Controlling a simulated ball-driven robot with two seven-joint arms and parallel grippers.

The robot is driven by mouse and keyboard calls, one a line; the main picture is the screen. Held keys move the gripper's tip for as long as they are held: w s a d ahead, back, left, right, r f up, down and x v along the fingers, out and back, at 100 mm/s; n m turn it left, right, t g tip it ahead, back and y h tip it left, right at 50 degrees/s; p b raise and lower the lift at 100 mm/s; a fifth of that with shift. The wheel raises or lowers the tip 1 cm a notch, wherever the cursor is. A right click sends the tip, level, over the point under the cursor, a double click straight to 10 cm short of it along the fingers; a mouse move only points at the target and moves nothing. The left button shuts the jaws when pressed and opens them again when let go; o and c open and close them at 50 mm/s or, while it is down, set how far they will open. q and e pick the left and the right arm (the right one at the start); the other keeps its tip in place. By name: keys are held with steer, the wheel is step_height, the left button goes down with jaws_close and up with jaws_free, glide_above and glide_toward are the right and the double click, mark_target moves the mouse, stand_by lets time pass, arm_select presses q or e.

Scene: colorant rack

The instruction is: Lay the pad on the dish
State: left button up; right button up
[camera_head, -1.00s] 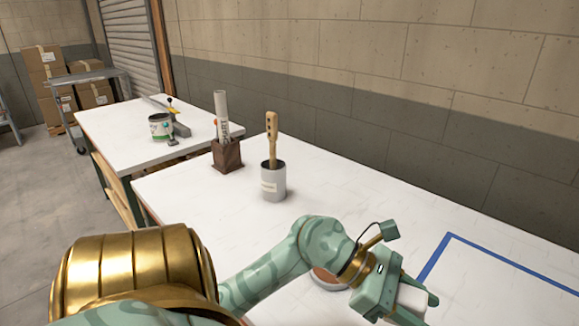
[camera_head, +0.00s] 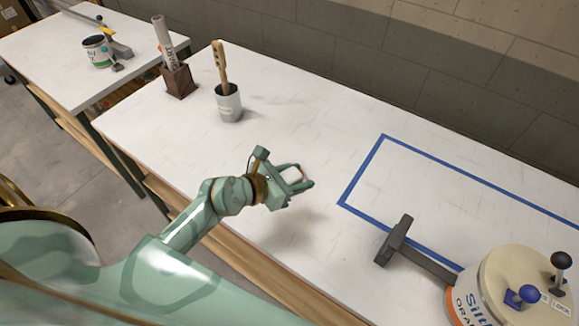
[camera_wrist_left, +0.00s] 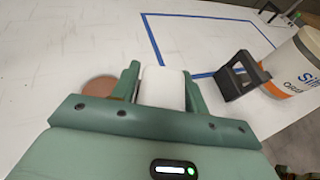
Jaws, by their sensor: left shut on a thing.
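My left gripper (camera_head: 298,180) is shut on the white pad (camera_head: 290,174) and holds it over the white worktop. In the left wrist view the pad (camera_wrist_left: 162,88) stands between the two green fingers (camera_wrist_left: 162,80). A round, reddish-brown dish (camera_wrist_left: 98,86) shows there just left of the left finger, partly covered by the gripper. The pad is beside it in that picture; I cannot tell its height above the worktop. In the head view the dish is mostly or fully hidden by the gripper. My right gripper is not in view.
A blue tape outline (camera_head: 365,172) lies right of the gripper. A dark grey block-headed tool (camera_head: 396,240) and a large labelled tub (camera_head: 490,285) with knobs are nearer right. A cup with a wooden stirrer (camera_head: 229,104) and a wooden holder (camera_head: 179,82) stand behind.

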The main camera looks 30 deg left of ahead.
arm_select(q)
steer(key=w+a+f+b, duration=0.1)
steer(key=w+f+b, duration=0.1)
steer(key=w+f, duration=0.1)
steer(key=w+a+f+b, duration=0.2)
steer(key=w, duration=0.1)
steer(key=w+a+f+b, duration=0.2)
steer(key=w+f, duration=0.1)
steer(key=w, duration=0.1)
steer(key=shift+a+f, duration=0.2)
steer(key=shift+f, duration=0.1)
steer(key=shift+w+a+f+b, duration=0.15)
steer(key=shift+f+b, duration=0.35)
steer(key=shift+f, duration=0.4)
steer(key=shift+w+f+b, duration=0.15)
steer(key=shift+f+b, duration=0.35)
steer(key=shift+f, duration=0.4)
steer(key=shift+f, duration=0.2)
steer(key=o, duration=1)
steer(key=shift+r, duration=0.1)
steer(key=shift+r, duration=0.2)
steer(key=p+v, duration=0.2)
steer(key=v, duration=1)
steer(key=shift+s, duration=0.1)
